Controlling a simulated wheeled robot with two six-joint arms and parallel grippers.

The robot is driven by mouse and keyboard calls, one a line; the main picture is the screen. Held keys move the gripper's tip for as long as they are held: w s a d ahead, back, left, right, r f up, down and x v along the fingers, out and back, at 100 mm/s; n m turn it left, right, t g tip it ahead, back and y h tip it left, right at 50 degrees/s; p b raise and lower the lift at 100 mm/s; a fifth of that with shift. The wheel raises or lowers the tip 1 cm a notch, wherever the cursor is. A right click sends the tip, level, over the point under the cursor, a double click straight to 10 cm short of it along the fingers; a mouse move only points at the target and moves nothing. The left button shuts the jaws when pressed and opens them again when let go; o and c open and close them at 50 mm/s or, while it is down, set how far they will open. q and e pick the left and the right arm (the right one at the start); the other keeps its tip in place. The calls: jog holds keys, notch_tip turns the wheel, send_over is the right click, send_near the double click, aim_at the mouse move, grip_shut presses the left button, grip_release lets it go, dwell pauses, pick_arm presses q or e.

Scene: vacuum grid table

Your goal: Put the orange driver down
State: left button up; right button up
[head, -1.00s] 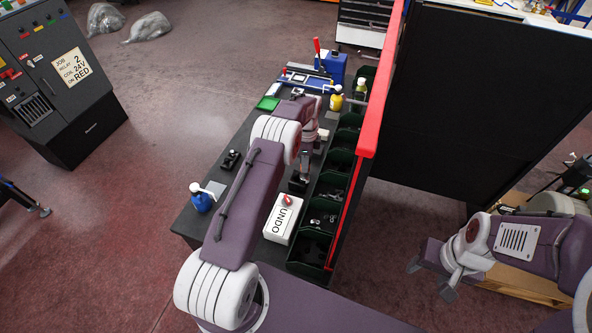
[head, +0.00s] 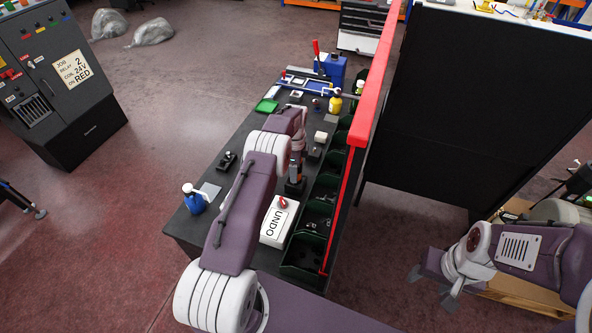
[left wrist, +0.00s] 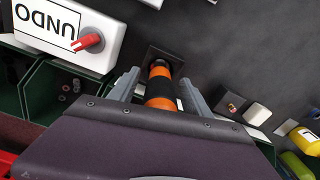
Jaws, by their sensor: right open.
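The orange driver (left wrist: 160,92), with orange and black bands, stands between the fingers of my left gripper (left wrist: 158,82) in the left wrist view. Its far end meets a dark square base (left wrist: 165,60) on the table. A gap shows beside the driver, clearest on the left, so the fingers look open around it. In the head view the driver (head: 295,171) is small, below the end of my left arm. My right gripper (head: 432,285) is open and empty, off the table to the right.
The white UNDO box (head: 279,221) with a red switch stands close to the driver. Green bins (head: 302,262) line the table's right side before a red-topped panel (head: 375,75). A blue spray bottle (head: 194,200) stands at the left edge. Bare dark table (left wrist: 240,50) lies beyond the driver.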

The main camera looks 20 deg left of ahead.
pick_arm(q)
jog(key=r, duration=0.1)
jog(key=r+b, duration=0.1)
jog(key=r, duration=0.2)
jog(key=shift+w+d+r, duration=0.2)
jog(key=shift+w+d, duration=0.05)
jog(key=r, duration=0.3)
jog(key=r+b, duration=0.1)
jog(key=r, duration=0.3)
jog(key=shift+s+a, duration=0.15)
jog(key=shift+s, duration=0.05)
jog(key=shift+r, duration=0.35)
jog(key=shift+d+r, duration=0.1)
jog(key=shift+d, duration=0.1)
jog(key=s+d+n, duration=0.3)
jog(key=s+n, duration=0.2)
jog(key=s, duration=0.4)
jog(key=s+d+n, duration=0.3)
jog(key=s+n, duration=0.2)
jog(key=s, duration=0.5)
jog(key=s+d+n+t, duration=0.1)
jog(key=s+d+n, duration=0.2)
jog(key=s, duration=0.7)
jog(key=n, duration=0.2)
jog(key=shift+d+f+n, duration=0.25)
jog(key=shift+n, duration=0.05)
